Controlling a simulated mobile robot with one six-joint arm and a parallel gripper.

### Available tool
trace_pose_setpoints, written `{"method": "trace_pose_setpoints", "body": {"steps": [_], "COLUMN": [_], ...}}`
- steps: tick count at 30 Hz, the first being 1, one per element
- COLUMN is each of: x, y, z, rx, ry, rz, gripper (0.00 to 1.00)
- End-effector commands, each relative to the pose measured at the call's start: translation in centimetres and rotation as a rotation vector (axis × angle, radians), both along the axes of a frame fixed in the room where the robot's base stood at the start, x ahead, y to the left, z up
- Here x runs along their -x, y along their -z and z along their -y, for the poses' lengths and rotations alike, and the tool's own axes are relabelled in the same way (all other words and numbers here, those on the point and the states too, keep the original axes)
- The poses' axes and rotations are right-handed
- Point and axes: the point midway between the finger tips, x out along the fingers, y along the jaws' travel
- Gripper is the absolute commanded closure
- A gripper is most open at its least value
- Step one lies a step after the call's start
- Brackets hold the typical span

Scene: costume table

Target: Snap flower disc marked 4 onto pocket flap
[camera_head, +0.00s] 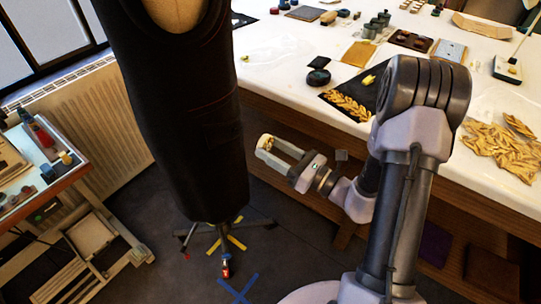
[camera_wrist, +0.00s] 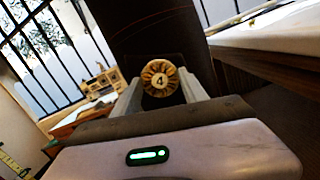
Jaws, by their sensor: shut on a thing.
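My gripper (camera_head: 281,157) is shut on a small round flower disc marked 4. The disc (camera_wrist: 160,79) shows clearly in the wrist view, tan and petalled with the number on a pale centre, between the two fingers (camera_wrist: 161,92). In the head view only a bit of yellow shows at the fingertips. The dark garment (camera_head: 185,110) hangs upright on a dress form, just left of the fingertips, apart from them in the head view. A darker patch with faint edges on it may be the pocket flap (camera_head: 222,132); its outline is hard to tell. The garment fills the top of the wrist view (camera_wrist: 150,28).
The white costume table (camera_head: 290,45) stands right and behind, with trays, jars and gold leaf pieces (camera_head: 500,145). A small cart (camera_head: 40,185) stands at left. The form's stand (camera_head: 226,238) is on the floor, by tape marks. Free air surrounds my gripper.

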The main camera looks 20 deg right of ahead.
Motion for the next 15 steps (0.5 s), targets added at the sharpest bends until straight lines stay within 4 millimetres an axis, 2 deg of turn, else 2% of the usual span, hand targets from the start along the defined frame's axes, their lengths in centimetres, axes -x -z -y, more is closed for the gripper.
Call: {"method": "trace_pose_setpoints", "body": {"steps": [15], "x": [-5.1], "y": [-0.2], "z": [-4.4], "rx": [0.0], "ry": [-0.005], "rz": [0.0], "gripper": [0.85]}}
